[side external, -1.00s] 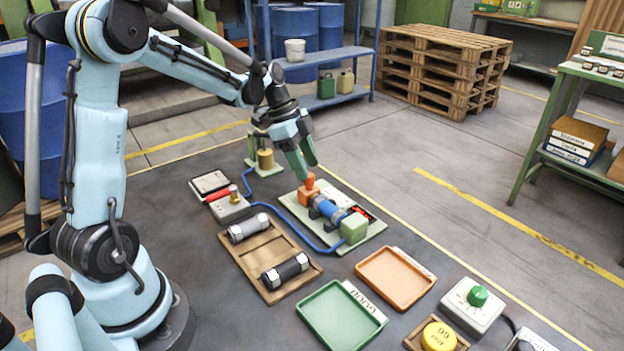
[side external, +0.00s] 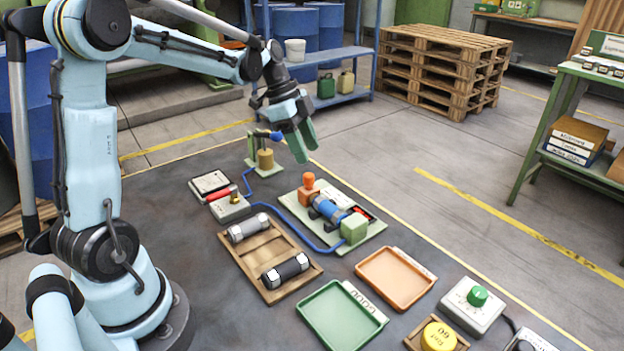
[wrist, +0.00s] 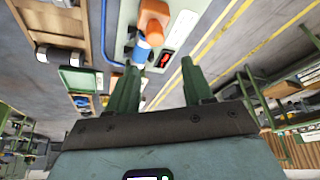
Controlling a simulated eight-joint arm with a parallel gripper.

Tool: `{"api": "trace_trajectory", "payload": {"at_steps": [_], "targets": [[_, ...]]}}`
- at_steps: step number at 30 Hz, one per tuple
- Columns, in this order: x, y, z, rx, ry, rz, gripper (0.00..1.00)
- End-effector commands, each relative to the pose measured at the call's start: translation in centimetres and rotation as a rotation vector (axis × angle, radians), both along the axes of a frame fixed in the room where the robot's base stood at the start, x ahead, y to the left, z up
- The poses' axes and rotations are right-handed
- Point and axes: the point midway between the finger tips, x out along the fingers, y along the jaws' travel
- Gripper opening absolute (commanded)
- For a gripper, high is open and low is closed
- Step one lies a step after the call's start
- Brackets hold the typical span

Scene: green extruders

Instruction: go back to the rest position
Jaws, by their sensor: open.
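My gripper (side external: 303,142) hangs in the air above and behind the extruder fixture, with its green fingers pointing down. In the wrist view the two green fingers (wrist: 160,88) are apart with nothing between them. Below stands the fixture plate (side external: 366,244) with an orange knob block (side external: 308,188), a blue cylinder (side external: 328,208) and a green block (side external: 354,227). My gripper is clear of the orange knob. The orange part also shows in the wrist view (wrist: 154,18), beyond the fingers.
A wooden tray (side external: 264,268) holds two capped cylinders. An orange tray (side external: 396,278) and a green tray (side external: 342,314) lie in front. A small pump (side external: 264,158) stands behind the fixture. A green button box (side external: 473,304) and a yellow button (side external: 438,336) are front right.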

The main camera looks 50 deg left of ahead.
Motion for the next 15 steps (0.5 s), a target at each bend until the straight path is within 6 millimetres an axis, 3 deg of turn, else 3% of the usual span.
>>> {"api": "trace_trajectory", "payload": {"at_steps": [5,15], "targets": [[-1.0,-1.9,0.9,0.027,0.011,0.101,0.51],[-5.9,-7.5,2.5,0.072,-0.028,0.537,0.51]]}}
